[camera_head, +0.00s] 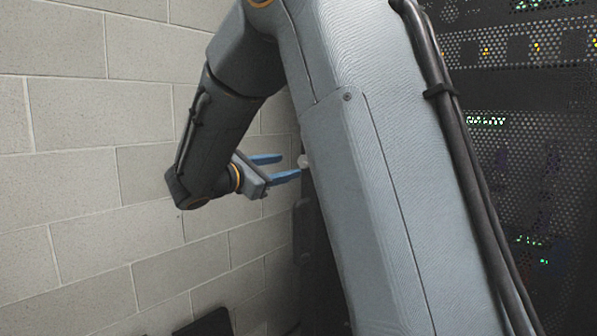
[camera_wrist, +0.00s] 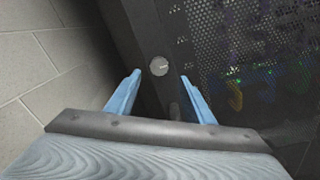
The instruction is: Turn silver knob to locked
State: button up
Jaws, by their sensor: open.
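The silver knob (camera_wrist: 159,67) is a small round knob on the dark frame of the rack door. In the wrist view it lies ahead of my gripper (camera_wrist: 158,78), between the two blue fingers and a little beyond their tips. It carries a thin mark that is too small to read. In the head view the knob (camera_head: 303,161) shows just right of my gripper (camera_head: 290,166), partly hidden by my arm. My gripper is open and empty, and its fingers look apart from the knob.
A second, darker round part (camera_wrist: 175,110) sits lower on the same frame. The perforated rack door (camera_head: 520,150) with small lights fills the right side. A grey block wall (camera_head: 80,150) stands close on the left. A dark object (camera_head: 208,324) is low near the wall.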

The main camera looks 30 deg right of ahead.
aim_at(303, 162)
jog(key=p+x, duration=0.1)
jog(key=x, duration=0.6)
jog(key=shift+w+d, duration=0.1)
jog(key=shift+d, duration=0.2)
jog(key=c, duration=1)
